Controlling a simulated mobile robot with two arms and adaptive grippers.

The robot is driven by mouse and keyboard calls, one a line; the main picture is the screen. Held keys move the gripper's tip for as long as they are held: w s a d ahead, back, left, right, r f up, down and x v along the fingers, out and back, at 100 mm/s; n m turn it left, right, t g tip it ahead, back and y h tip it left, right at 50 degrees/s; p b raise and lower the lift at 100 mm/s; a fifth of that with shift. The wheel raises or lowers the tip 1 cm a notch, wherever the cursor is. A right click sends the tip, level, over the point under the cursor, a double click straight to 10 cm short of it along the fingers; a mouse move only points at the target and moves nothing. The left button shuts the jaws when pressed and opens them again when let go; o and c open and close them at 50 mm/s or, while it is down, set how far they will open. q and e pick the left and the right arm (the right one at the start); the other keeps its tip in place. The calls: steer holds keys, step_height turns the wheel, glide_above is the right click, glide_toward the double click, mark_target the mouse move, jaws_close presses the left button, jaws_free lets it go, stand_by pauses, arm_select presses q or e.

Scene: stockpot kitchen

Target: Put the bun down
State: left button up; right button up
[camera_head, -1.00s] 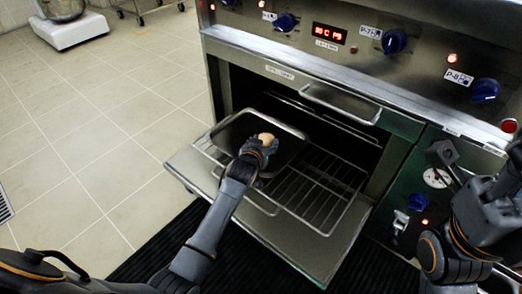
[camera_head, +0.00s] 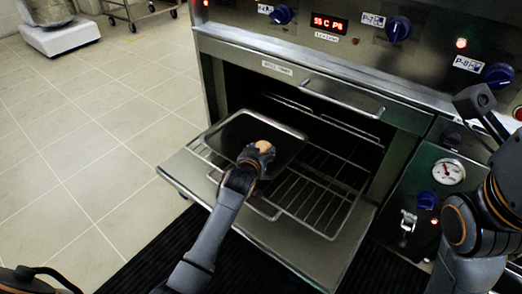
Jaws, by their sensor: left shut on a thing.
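The bun (camera_head: 264,146) is small, round and tan. My left gripper (camera_head: 258,153) is shut on it, at the middle of a dark baking tray (camera_head: 236,124). The gripper hides the bun's lower side, so I cannot tell whether it touches the tray. The tray lies on the left part of a wire rack (camera_head: 322,190) that sticks out of the open oven. My right arm shows at the right edge, but I cannot make out its gripper's fingers.
The oven door (camera_head: 290,246) is folded down below the rack, with a black ribbed mat (camera_head: 150,252) under it. Blue knobs (camera_head: 398,29) and a gauge (camera_head: 449,171) line the oven front. A white scale (camera_head: 60,37) stands far left on open tiled floor.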

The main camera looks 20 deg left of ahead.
arm_select(q)
steer(key=shift+f, duration=0.45)
steer(key=o, duration=1.1)
steer(key=shift+r, duration=0.1)
